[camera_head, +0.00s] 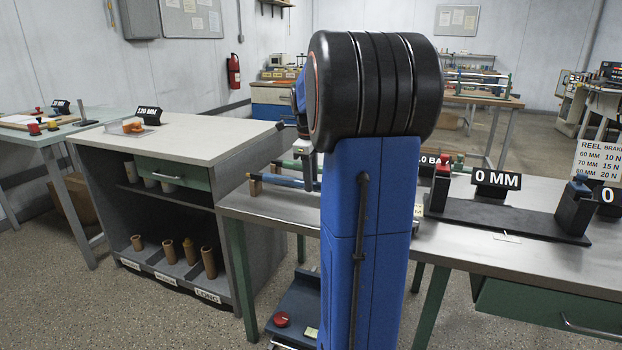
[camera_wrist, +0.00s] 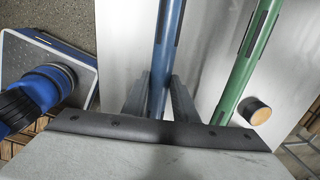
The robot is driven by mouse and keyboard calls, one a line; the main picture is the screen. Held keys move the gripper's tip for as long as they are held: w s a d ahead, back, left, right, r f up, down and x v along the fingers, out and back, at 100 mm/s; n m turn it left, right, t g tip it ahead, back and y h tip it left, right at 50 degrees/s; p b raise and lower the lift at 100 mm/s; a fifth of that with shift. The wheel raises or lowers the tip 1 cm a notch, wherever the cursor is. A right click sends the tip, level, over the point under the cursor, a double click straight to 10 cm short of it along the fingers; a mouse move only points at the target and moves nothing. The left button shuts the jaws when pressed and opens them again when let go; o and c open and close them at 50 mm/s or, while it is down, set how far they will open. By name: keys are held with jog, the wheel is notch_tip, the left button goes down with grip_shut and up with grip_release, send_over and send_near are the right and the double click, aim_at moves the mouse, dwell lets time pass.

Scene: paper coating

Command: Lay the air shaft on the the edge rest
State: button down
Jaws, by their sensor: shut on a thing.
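A blue shaft (camera_wrist: 170,40), which looks like an air shaft, runs between the two fingers of my gripper (camera_wrist: 160,92) in the wrist view. My gripper is shut on it. In the head view the blue shaft (camera_head: 283,181) lies low over the left end of the metal table, with a small wooden block (camera_head: 255,186) at its left end. I cannot tell whether it touches the block or which part is the edge rest. A green shaft (camera_wrist: 247,60) lies beside it on the right in the wrist view. My arm hides the blue shaft's right part in the head view.
The metal table (camera_head: 460,240) bears a black stand (camera_head: 500,216) with a 0 MM sign (camera_head: 496,180) on the right. A cabinet (camera_head: 190,140) with cardboard cores stands at the left. A wooden round end (camera_wrist: 253,110) shows beside the green shaft.

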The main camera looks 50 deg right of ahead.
jog(key=shift+f, duration=0.3)
jog(key=c, duration=1.3)
grip_release()
jog(key=shift+c, duration=0.2)
notch_tip(320, 180, up, 17)
jog(key=a, duration=0.2)
jog(key=shift+s+r, duration=0.15)
jog(key=shift+s, duration=0.3)
jog(key=s+a+f+n+t, duration=0.1)
jog(key=s+a+f+n, duration=0.15)
jog(key=a+n, duration=0.35)
jog(key=s+a+f+n, duration=0.2)
jog(key=a+f+n, duration=0.15)
jog(key=a, duration=0.45)
jog(key=s+a+f+n+t, duration=0.1)
jog(key=s+a+f+n, duration=0.1)
jog(key=a+n, duration=0.35)
jog(key=s+a+f+n+t+y, duration=0.1)
jog(key=s+a+f+n+t, duration=0.1)
jog(key=s+a+f+n, duration=1.1)
notch_tip(320, 180, down, 3)
jog(key=a+n, duration=0.1)
jog(key=n, duration=0.2)
jog(key=shift+s+a, duration=0.15)
jog(key=shift+s, duration=0.2)
